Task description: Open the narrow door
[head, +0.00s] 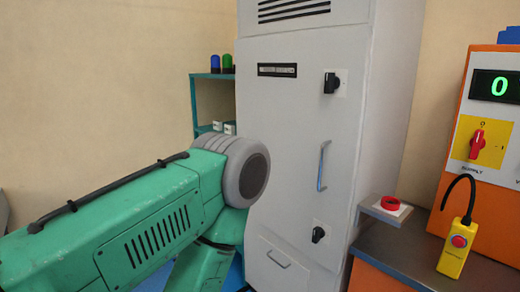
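A tall grey cabinet (300,130) stands in the middle of the head view. Its narrow door (285,165) looks closed, flush with the cabinet front. The door has a blue-grey vertical handle (323,166) on its right side. A black rotary knob (331,83) sits above the handle and another black knob (318,235) sits below it. Neither of my grippers is in view.
A green machine arm with a grey round joint (246,172) covers the lower left and hides part of the cabinet's left edge. A metal worktop (410,250) with a red button (391,203) and a yellow pendant (457,248) stands right. An orange control panel (485,140) is behind it.

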